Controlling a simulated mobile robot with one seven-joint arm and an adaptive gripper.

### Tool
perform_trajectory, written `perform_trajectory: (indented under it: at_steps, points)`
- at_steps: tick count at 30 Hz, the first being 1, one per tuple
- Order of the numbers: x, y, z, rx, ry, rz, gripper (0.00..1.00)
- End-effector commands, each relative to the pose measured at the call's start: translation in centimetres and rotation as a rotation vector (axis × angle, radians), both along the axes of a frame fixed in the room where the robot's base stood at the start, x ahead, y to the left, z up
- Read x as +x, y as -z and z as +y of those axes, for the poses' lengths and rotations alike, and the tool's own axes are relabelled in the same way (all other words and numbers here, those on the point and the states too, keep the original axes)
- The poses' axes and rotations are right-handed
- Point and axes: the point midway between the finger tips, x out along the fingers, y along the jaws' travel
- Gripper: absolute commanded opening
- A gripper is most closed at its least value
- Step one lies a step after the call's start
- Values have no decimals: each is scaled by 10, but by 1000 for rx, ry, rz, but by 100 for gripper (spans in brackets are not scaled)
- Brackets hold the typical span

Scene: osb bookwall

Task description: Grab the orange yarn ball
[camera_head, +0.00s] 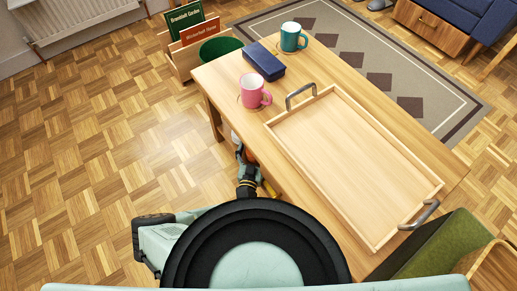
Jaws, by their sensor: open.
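My gripper (241,151) shows small at the near long side of the wooden table, low beside the table edge. It is open, with its fingers partly hidden. A small orange patch (251,157) shows right next to it, under the tabletop edge. It may be the orange yarn ball, but the tabletop and my gripper hide most of it. I cannot tell whether the fingers are around it or only beside it.
The table (222,85) bears a pink mug (253,93), a dark blue case (263,62), a teal mug (290,38) and an empty wooden tray (355,160). A book crate (183,65) and green bin (218,48) stand beyond. Parquet at left is clear.

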Motion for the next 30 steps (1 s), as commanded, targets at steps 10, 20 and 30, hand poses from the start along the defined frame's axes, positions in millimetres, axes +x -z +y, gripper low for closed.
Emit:
perform_trajectory:
  at_steps: [10, 20, 30]
  points:
    - [0, 0, 0, 0, 0, 0, 74]
    - [0, 0, 0, 0, 0, 0, 52]
    - [0, 0, 0, 0, 0, 0, 33]
